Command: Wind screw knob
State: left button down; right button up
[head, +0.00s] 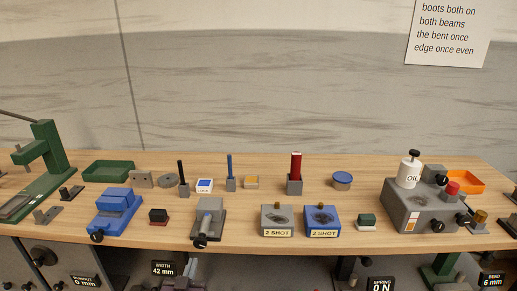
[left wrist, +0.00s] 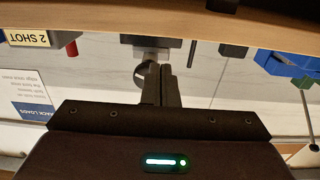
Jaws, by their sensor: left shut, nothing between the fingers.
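A grey vise-like fixture (head: 209,216) stands on the bench, with a round black screw knob (head: 200,240) at its front edge. In the left wrist view the dark knob (left wrist: 141,76) shows just left of my fingertips, partly hidden behind them. My left gripper (left wrist: 164,70) is shut with nothing between its fingers. It is close to the knob; I cannot tell whether it touches. I cannot make out this gripper clearly in the head view. My right gripper is in neither view.
A blue vise (head: 116,212) with its own black knob stands to the left. A small dark block (head: 158,216) lies between the two. Two "2 SHOT" boxes, grey (head: 277,219) and blue (head: 322,220), stand to the right. The wooden bench (head: 240,245) has a bare front strip.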

aim_at(200, 242)
pick_arm(q)
jog(key=shift+w+b, duration=0.55)
jog(key=shift+w, duration=1.25)
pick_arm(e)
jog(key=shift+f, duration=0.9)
pick_arm(q)
jog(key=shift+d+r+p, duration=0.2)
jog(key=shift+r+p, duration=0.1)
jog(key=shift+r, duration=0.05)
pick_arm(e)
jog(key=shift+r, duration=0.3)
pick_arm(q)
jog(key=shift+d, duration=0.3)
jog(key=shift+d+p, duration=0.35)
jog(key=shift+d, duration=0.45)
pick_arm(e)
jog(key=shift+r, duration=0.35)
pick_arm(q)
jog(key=shift+w+d, duration=0.1)
jog(key=shift+d, duration=0.2)
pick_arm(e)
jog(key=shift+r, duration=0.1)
